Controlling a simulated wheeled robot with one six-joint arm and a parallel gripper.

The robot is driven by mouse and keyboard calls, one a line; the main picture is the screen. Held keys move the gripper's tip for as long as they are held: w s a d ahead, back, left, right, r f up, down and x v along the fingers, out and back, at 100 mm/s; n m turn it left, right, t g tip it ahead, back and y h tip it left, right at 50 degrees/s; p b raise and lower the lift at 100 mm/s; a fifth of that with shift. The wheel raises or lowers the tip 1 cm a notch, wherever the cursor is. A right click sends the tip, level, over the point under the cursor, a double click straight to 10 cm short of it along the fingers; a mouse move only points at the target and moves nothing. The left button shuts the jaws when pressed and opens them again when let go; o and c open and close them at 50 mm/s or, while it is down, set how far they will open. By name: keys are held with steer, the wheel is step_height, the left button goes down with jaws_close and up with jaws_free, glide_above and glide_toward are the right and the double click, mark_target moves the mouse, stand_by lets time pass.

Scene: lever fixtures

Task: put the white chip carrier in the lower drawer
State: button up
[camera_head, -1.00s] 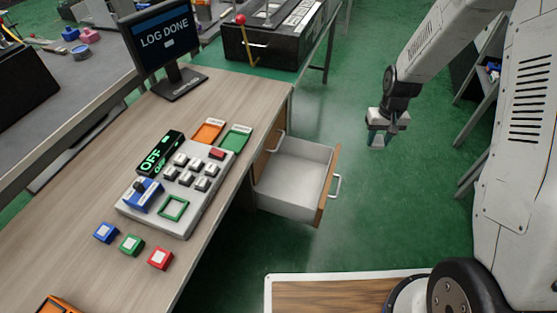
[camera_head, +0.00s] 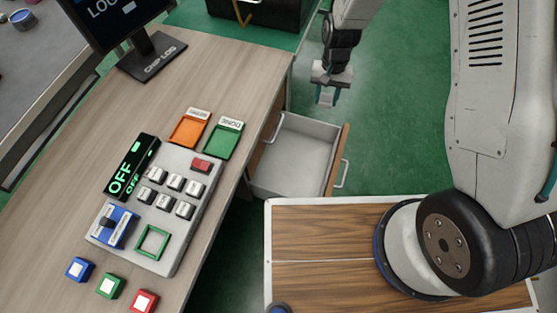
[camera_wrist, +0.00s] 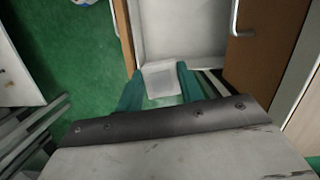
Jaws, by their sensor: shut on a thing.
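My gripper (camera_head: 327,97) hangs beyond the far right corner of the open drawer in the head view. Its teal fingers are shut on the white chip carrier (camera_wrist: 161,79), a pale square block in the wrist view. The carrier shows small between the fingertips in the head view (camera_head: 326,98). The lower drawer (camera_head: 292,172) is pulled out from the desk's side and its pale inside looks empty. In the wrist view the drawer (camera_wrist: 185,32) lies just ahead of the carrier. The carrier's height over the rim is hard to judge.
The desk (camera_head: 225,75) carries a button panel (camera_head: 150,215), an orange tray (camera_head: 188,131) and a green tray (camera_head: 223,140). Green floor (camera_head: 400,130) is clear right of the drawer.

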steer(key=m+g, duration=0.1)
steer(key=m, duration=0.1)
glide_above(292, 170)
steer(key=w, duration=0.1)
step_height(292, 170, down, 5)
steer(key=shift+y, duration=0.4)
steer(key=f, duration=2.6)
steer(key=shift+w+d+f, duration=0.2)
steer(key=shift+d+f, duration=0.05)
steer(key=shift+f, duration=0.05)
steer(key=shift+f, duration=0.1)
steer(key=o, duration=1)
steer(key=shift+o, duration=0.2)
steer(key=v, duration=1.2)
steer(key=shift+w, duration=0.1)
